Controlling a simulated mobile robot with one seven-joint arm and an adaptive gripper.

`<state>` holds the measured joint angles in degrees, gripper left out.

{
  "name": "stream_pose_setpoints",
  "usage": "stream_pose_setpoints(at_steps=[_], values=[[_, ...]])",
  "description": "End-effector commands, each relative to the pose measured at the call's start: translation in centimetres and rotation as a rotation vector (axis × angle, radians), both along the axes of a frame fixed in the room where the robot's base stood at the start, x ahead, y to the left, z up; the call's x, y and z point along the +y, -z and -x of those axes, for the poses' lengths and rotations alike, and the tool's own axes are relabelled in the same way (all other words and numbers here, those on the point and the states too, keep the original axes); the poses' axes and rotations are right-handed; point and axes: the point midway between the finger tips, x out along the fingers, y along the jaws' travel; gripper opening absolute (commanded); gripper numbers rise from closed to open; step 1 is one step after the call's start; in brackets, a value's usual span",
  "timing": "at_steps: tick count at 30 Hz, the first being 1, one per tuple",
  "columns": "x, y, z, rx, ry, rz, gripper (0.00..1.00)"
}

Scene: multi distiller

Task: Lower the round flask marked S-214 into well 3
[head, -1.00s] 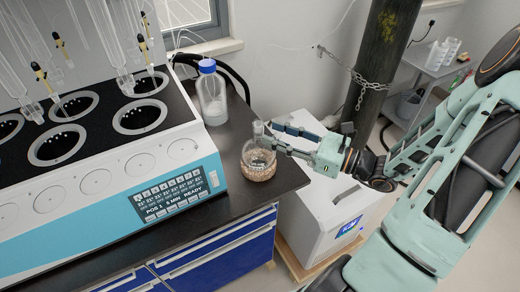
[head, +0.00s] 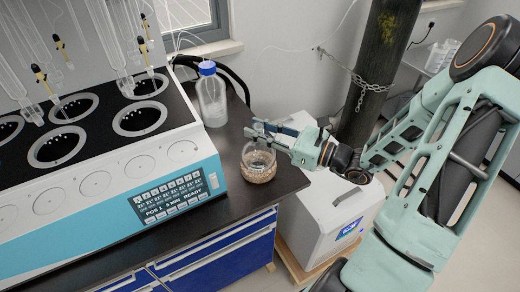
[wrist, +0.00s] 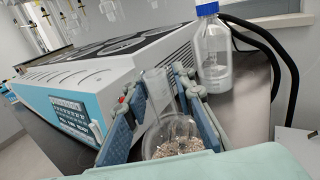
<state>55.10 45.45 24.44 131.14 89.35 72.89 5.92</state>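A round glass flask (head: 258,166) with grainy brown contents stands upright on the dark bench top, just right of the distiller. I cannot read a marking on it. My gripper (head: 256,131) is at the flask's neck, coming from the right. In the wrist view my gripper (wrist: 157,84) has its two blue fingers apart, with the clear neck of the flask (wrist: 176,140) between them and gaps beside it. The distiller (head: 95,185) has several round wells in its black top; I see no numbers that tell which is well 3.
A blue-capped bottle (head: 211,98) stands behind the flask; it also shows in the wrist view (wrist: 212,58). Glass tubes (head: 105,40) hang over the wells. A white box (head: 330,215) sits below the bench's right edge. A chained cylinder (head: 383,60) stands behind.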

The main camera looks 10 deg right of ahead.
Motion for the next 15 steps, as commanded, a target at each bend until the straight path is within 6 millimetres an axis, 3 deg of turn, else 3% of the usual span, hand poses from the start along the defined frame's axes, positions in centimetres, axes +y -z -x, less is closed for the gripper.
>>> stream_pose_setpoints(at_steps=[5,15], values=[[0.07,0.10,0.07,0.003,-0.002,0.000,0.00],[0.07,-0.04,0.06,0.002,-0.002,0.000,0.00]])
